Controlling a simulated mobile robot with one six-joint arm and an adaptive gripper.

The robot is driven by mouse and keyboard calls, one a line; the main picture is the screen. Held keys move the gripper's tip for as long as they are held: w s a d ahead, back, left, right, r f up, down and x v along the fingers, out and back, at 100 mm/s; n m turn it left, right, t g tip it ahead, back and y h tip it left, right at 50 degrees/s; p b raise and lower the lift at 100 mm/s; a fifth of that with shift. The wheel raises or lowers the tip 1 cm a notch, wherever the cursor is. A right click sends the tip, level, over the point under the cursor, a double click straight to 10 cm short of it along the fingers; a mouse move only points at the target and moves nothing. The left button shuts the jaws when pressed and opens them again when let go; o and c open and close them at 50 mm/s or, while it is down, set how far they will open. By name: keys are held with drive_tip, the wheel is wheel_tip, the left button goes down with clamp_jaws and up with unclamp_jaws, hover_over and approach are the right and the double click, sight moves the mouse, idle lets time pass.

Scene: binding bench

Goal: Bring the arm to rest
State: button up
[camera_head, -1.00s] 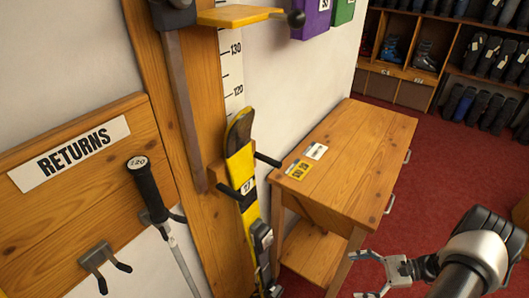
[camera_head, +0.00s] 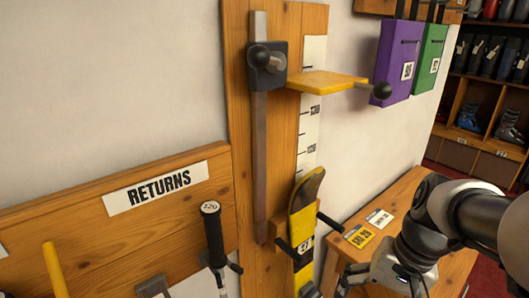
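My arm comes in from the right edge, and my gripper (camera_head: 378,288) is at the bottom right, in front of the wooden table (camera_head: 458,267). Its fingertips run to the bottom edge of the picture or are cut off there, so how far apart they are is unclear. I see nothing held in the part that shows.
A yellow ski (camera_head: 306,218) stands in wall pegs left of my gripper. A measuring board with a yellow slide (camera_head: 325,82) is above it. A pole (camera_head: 213,235) hangs below the RETURNS sign (camera_head: 156,190). Two cards (camera_head: 360,236) lie on the table. Purple (camera_head: 396,60) and green (camera_head: 429,55) boxes hang on the wall.

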drive_tip(key=s+a+r+n+t+h, duration=0.2)
drive_tip(key=s+a+r+n+t, duration=0.2)
drive_tip(key=s, duration=0.4)
drive_tip(key=shift+a+n+t, duration=0.3)
drive_tip(key=shift+a+n, duration=0.5)
drive_tip(key=shift+a, duration=0.1)
drive_tip(key=shift+c, duration=0.6)
idle(0.8)
